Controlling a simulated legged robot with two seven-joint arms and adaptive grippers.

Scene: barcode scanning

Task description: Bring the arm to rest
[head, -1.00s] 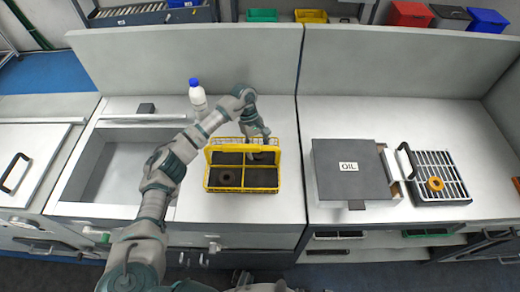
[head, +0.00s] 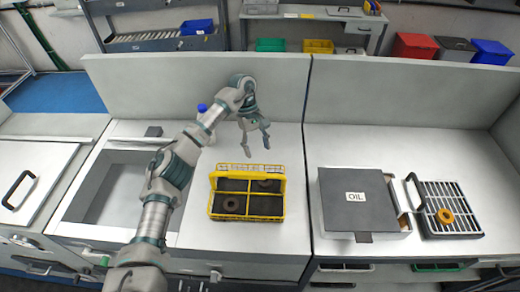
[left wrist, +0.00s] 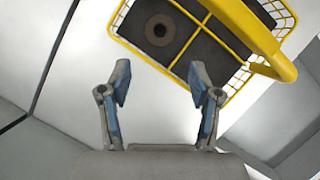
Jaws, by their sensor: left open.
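My left gripper (head: 257,151) is open and empty, raised behind the yellow crate in the head view. Its two spread fingers (left wrist: 160,80) show in the left wrist view with nothing between them. The yellow crate (head: 247,218) stands on the counter and has dark compartments. One dark ring (head: 231,204) lies in the front left compartment and another ring (head: 265,184) in the back right one. In the left wrist view the crate's yellow handle (left wrist: 245,20) and one ring (left wrist: 160,30) show beyond the fingers. My right gripper is not in view.
A bottle with a blue cap (head: 202,107) is mostly hidden behind my left arm. A sink (head: 120,190) lies to the left. A grey OIL box (head: 352,205) and a rack (head: 463,222) with an orange ring (head: 445,216) stand to the right. Counter around the crate is clear.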

